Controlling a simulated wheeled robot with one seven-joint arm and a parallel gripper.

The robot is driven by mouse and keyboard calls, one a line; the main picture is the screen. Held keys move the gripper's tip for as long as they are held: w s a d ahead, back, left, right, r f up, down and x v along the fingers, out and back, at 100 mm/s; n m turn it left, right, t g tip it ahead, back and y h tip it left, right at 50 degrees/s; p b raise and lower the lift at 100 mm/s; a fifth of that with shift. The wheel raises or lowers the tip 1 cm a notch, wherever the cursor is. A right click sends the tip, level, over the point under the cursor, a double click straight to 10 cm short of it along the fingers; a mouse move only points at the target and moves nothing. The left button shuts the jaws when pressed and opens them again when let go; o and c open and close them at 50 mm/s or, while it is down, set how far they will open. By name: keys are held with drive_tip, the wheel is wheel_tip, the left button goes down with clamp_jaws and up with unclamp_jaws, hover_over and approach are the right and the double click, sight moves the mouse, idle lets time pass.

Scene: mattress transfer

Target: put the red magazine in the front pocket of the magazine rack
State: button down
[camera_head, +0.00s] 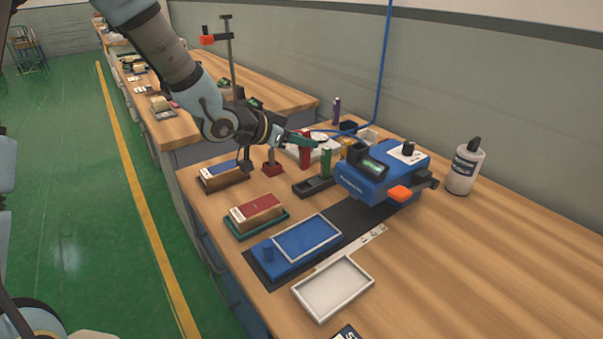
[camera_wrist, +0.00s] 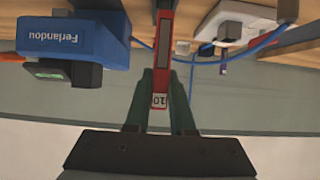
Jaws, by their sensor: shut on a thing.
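My gripper (camera_head: 304,139) is above the far part of the bench and shut on an upright red magazine (camera_head: 305,154). In the wrist view the magazine (camera_wrist: 164,45) runs between my green fingers (camera_wrist: 170,88), with a white label reading "10" at its near end. A low black rack (camera_head: 308,190) stands on the bench below and slightly to the right of the held magazine. A green upright magazine (camera_head: 326,163) stands at its far end; the nearer part looks empty. The red magazine is above the rack and looks apart from it.
A blue device (camera_head: 372,182) with an orange end stands right of the rack. Trays with red (camera_head: 254,212) and blue (camera_head: 220,174) topped blocks lie along the left edge. A white bottle (camera_head: 465,168) stands at the back right.

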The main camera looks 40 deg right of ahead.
sight(301, 165)
drive_tip(key=shift+f, duration=3.4)
